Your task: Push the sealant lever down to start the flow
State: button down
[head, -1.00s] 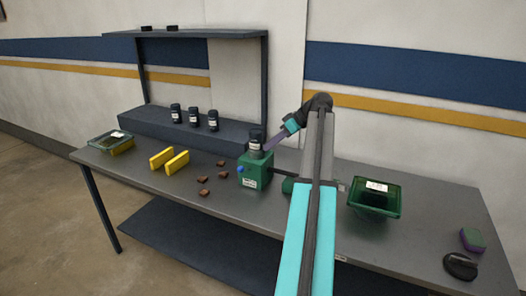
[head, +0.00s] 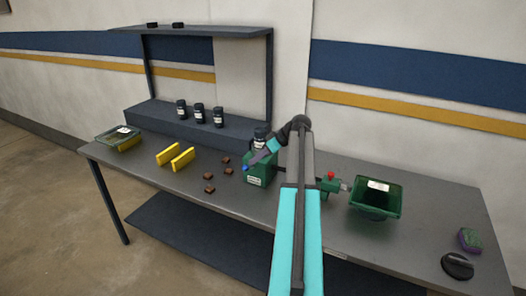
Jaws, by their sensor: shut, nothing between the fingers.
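A green dispenser block (head: 258,175) stands on the bench with a dark, white-labelled bottle (head: 260,138) upright on top. My gripper (head: 251,162) is shut and empty. My arm hides the right side of the block.
A green fitting with a red knob (head: 331,176) points toward a green tray (head: 375,197) on the right. Yellow blocks (head: 175,156) and several brown pieces (head: 225,160) lie left of the block. Dark bottles (head: 199,113) stand on the rear ledge.

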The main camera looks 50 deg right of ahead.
jog(key=shift+p+x, duration=0.45)
jog(key=shift+x, duration=0.7)
